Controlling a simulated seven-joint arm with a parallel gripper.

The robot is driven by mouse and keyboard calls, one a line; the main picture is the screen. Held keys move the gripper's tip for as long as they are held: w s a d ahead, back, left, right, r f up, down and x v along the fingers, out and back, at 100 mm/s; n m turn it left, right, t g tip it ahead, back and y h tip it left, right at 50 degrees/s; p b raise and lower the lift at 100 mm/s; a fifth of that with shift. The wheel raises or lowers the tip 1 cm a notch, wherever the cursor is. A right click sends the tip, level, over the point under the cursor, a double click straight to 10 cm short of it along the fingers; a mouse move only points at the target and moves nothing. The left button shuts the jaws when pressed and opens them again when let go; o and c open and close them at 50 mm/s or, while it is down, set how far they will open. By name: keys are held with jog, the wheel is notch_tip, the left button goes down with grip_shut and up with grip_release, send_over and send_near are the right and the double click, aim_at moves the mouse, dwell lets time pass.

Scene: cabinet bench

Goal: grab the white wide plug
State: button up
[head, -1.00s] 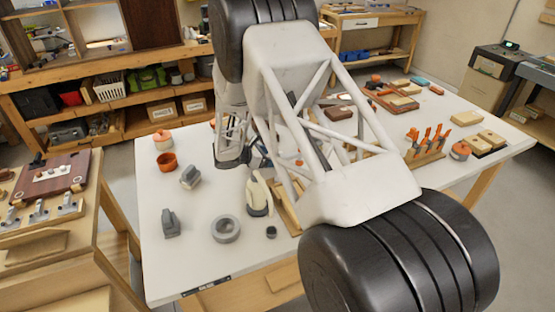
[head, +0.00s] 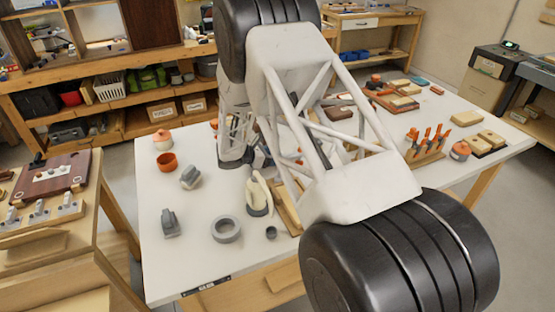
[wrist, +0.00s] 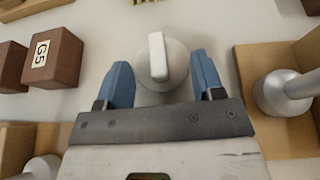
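The white wide plug (wrist: 174,68) is a round white disc with an upright ridge handle, seen near the top middle of the wrist view. My gripper (wrist: 160,82) is open, with one blue fingertip to the left of the plug and one to the right. The fingers look close to the disc's sides, but contact and height above the surface cannot be told. In the head view my own arm blocks most of the middle of the table, and I cannot make out the fingertips or the plug there.
In the wrist view, a brown block marked G5 (wrist: 52,58) lies to the left. A wooden holder (wrist: 250,60) with a grey metal knob (wrist: 284,93) is close on the right.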

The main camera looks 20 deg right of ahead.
jog(key=shift+r, duration=0.1)
notch_tip(320, 180, up, 10)
dwell(0.9)
dwell(0.8)
